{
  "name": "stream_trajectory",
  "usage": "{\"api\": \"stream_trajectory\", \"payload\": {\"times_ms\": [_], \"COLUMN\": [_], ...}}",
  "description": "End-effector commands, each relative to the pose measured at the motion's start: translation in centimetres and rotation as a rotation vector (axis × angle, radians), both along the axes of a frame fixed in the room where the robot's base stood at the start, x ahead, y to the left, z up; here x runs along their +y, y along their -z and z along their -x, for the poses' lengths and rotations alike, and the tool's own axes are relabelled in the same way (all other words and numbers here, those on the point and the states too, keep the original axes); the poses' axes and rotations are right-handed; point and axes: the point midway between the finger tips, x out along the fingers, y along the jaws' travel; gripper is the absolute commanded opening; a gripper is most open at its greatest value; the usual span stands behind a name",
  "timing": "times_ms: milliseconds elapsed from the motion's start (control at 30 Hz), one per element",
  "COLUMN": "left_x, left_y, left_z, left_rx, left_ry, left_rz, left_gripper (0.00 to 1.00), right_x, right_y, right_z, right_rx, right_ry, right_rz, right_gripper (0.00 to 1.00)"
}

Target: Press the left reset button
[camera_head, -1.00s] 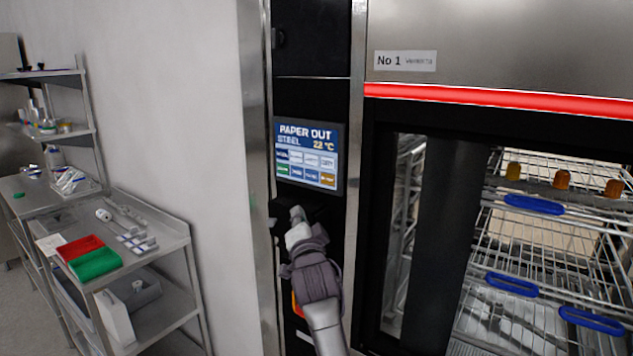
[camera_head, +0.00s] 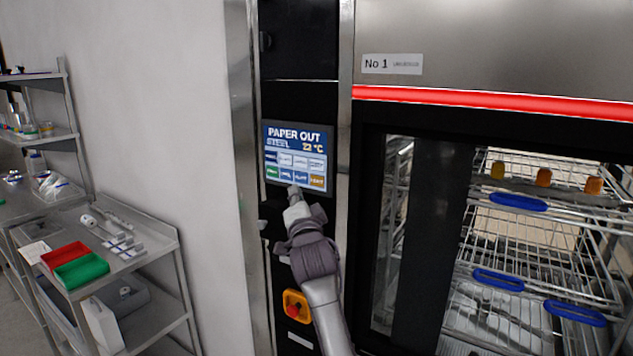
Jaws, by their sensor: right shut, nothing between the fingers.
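The washer's control panel has a blue touchscreen (camera_head: 296,150) reading "PAPER OUT", "STEEL" and "22 °C". Its lower part holds two rows of small buttons, with a green button (camera_head: 271,173) at lower left and an orange button (camera_head: 317,181) at lower right. The button labels are too small to read, so I cannot tell which is the left reset button. My right gripper (camera_head: 294,191) is shut and empty, its tip over the screen's lower edge. Whether it touches the screen is unclear. My left gripper is not in view.
A yellow box with a red knob (camera_head: 293,310) sits low on the panel, beside my right arm. The glass washer door with wire racks (camera_head: 520,240) is at right, under a red light strip (camera_head: 490,102). A steel cart (camera_head: 150,255) with red and green trays stands at left.

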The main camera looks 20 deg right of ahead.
Motion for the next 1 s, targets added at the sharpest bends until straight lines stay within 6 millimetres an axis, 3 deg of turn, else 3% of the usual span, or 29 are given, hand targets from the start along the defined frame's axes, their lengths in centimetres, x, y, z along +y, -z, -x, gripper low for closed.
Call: {"api": "stream_trajectory", "payload": {"times_ms": [200, 400, 1000], "left_x": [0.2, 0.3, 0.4], "left_y": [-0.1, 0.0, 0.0], "left_z": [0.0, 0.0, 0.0], "left_rx": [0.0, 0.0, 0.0], "left_ry": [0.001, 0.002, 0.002], "left_rz": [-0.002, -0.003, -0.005], "left_gripper": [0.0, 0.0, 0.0], "right_x": [-2.6, -3.9, -4.5], "right_y": [0.0, 0.0, 0.0], "right_z": [-2.0, -3.1, -3.5], "right_rx": [0.001, 0.001, 0.0], "right_ry": [0.002, -0.001, 0.0], "right_rz": [0.003, 0.001, -0.001], "right_gripper": [0.0, 0.0, 0.0]}}
